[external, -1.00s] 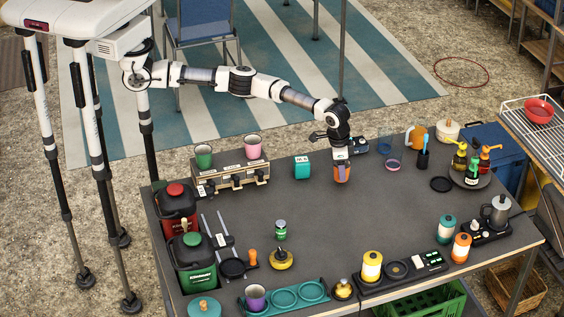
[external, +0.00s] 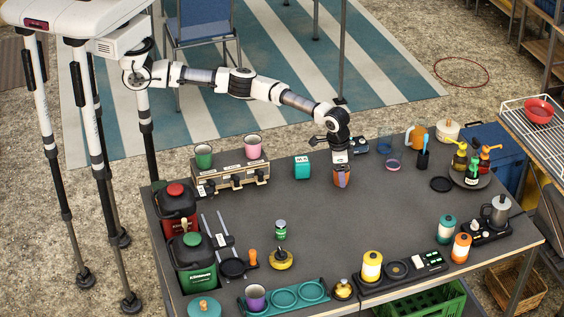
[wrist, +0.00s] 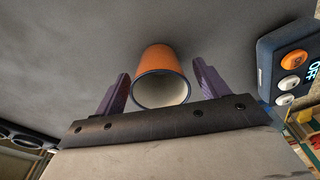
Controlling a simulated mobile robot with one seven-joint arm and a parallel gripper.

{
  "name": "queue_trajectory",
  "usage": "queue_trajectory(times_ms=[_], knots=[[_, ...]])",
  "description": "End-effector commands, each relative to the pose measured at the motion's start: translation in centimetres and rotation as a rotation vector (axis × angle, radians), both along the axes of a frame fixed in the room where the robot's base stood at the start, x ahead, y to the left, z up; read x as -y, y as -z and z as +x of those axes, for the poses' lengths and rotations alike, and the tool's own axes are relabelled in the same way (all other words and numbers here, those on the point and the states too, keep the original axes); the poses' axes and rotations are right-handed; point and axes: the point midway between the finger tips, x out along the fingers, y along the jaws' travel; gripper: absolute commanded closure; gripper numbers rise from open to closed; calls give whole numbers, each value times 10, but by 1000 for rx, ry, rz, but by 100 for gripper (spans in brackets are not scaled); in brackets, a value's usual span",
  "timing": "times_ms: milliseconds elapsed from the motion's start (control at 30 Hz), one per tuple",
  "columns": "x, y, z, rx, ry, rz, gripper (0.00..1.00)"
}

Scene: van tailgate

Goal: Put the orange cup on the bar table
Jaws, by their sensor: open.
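The orange cup (external: 341,180) is upright on the dark grey table (external: 390,220), in the middle of its far half. In the wrist view the cup (wrist: 161,64) shows its orange side, dark rim and pale inside. My gripper (external: 341,172) points down from above the cup. In the wrist view its two purple fingers stand apart, one on each side of the cup, with gaps between. My gripper is open around the cup. The cup's base is hard to see beneath the fingers.
A teal cube (external: 302,167) stands left of the cup. A stove-like box (external: 231,178) with green and pink cups is farther left. A black box (external: 359,146) with buttons is close behind my gripper. Bottles stand on a round tray at right. The table's middle is clear.

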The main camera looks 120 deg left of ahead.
Motion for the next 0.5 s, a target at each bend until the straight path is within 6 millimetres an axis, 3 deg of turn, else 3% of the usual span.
queue_trajectory(times_ms=[167,500], knots=[[0,-24,-1,4,1,2,27],[4,-94,-10,2,0,2,27]])
